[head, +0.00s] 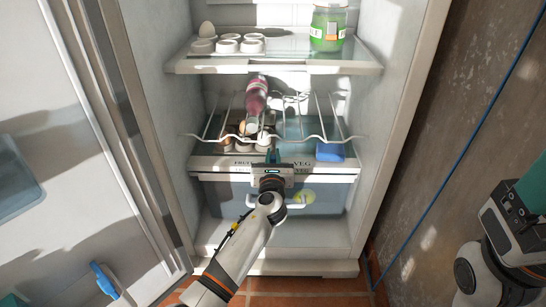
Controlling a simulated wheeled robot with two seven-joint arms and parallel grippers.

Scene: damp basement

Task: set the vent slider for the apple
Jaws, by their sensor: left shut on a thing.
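The open fridge has a clear crisper drawer (225,196) low down, with a white front rim and handle. A round yellow-green thing, seemingly the apple (306,196), shows dimly through the drawer front, right of my gripper. Above the drawer runs a pale vent strip (219,162), with a partly covered label at left, seemingly FRUIT, and VEG at right. My left gripper (272,157) is shut at the middle of this strip, between the labels. The vent slider is hidden by the gripper, so its exact setting cannot be told.
A wire rack (347,137) above holds a pink bottle (257,95). A blue box (330,152) sits at right under it. The upper shelf (285,66) carries a green jar (327,27) and an egg. The open door (95,130) stands left; a wall (440,130) is right.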

